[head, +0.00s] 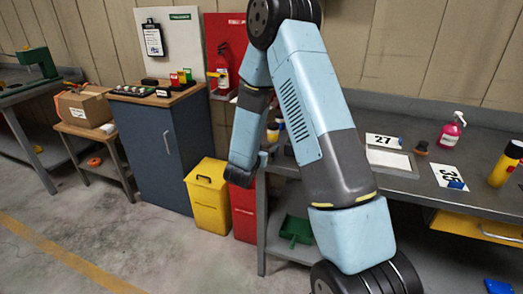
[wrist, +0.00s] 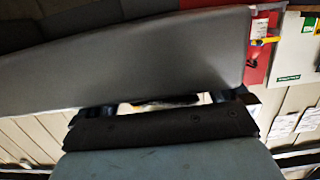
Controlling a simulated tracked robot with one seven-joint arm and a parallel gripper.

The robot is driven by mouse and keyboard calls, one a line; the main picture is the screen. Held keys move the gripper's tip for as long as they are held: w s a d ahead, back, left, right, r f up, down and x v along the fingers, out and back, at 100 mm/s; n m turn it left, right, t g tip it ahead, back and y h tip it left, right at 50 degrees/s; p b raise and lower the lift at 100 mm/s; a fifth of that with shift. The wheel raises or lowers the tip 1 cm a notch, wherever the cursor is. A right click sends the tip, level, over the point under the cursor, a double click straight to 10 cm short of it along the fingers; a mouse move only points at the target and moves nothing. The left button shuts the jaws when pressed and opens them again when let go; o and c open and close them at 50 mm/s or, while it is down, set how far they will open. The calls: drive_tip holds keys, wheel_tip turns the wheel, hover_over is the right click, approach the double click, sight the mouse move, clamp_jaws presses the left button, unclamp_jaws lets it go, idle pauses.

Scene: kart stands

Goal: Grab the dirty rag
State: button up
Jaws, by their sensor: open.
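I cannot make out a dirty rag for certain in either view. A small blue item (head: 457,185) lies on the workbench by the card marked 35; it is too small to tell whether it is cloth. Another blue item (head: 498,287) shows low at the right edge, under the bench.
The grey workbench (head: 400,125) carries a pink spray bottle (head: 452,130), a yellow bottle (head: 505,165) and a card marked 27 (head: 383,141). A yellow bin (head: 207,195), a red bin (head: 243,210) and a blue cabinet (head: 160,150) stand left. Floor at lower left is clear.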

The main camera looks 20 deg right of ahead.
drive_tip(key=shift+c, duration=0.4)
drive_tip(key=c, duration=1)
drive_tip(key=shift+o, duration=0.2)
drive_tip(key=shift+r, duration=0.15)
